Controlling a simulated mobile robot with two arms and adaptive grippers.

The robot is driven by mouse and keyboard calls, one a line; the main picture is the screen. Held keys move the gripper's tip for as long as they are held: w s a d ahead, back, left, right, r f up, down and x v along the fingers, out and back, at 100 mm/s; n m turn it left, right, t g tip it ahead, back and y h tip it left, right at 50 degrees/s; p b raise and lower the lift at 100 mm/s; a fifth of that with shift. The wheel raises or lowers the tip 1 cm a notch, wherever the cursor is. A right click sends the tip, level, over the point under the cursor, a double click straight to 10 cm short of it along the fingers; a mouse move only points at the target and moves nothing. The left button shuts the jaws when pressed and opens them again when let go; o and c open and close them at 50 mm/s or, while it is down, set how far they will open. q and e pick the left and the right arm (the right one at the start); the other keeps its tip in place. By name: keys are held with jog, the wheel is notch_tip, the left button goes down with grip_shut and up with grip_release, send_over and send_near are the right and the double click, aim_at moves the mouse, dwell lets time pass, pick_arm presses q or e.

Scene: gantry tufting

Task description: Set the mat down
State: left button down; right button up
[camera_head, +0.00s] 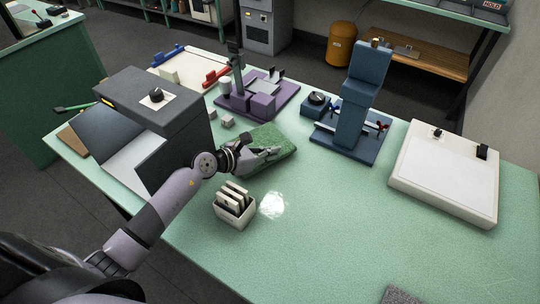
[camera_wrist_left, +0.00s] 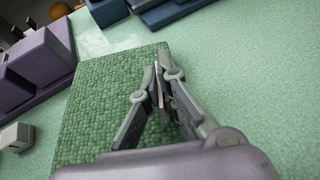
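The mat is a green, bumpy-textured rectangle (camera_head: 272,136) near the middle of the table in the head view. It fills the left and middle of the left wrist view (camera_wrist_left: 95,115). My left gripper (camera_head: 277,152) is at the mat, its fingers nearly together. In the left wrist view the fingertips (camera_wrist_left: 163,70) meet at the mat's right edge and appear shut on it. Whether the mat's underside touches the table is hidden. My right gripper is not in view.
A white holder with dark-edged cards (camera_head: 232,208) stands just in front of my left gripper. A grey machine (camera_head: 165,115) is at left, a purple fixture (camera_head: 262,104) behind, a blue press (camera_head: 357,110) and a white board (camera_head: 445,175) at right. The front middle of the green table (camera_head: 330,235) is clear.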

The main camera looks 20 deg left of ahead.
pick_arm(q)
jog(key=shift+f, duration=1)
jog(key=shift+f, duration=0.15)
jog(key=c, duration=1.8)
grip_release()
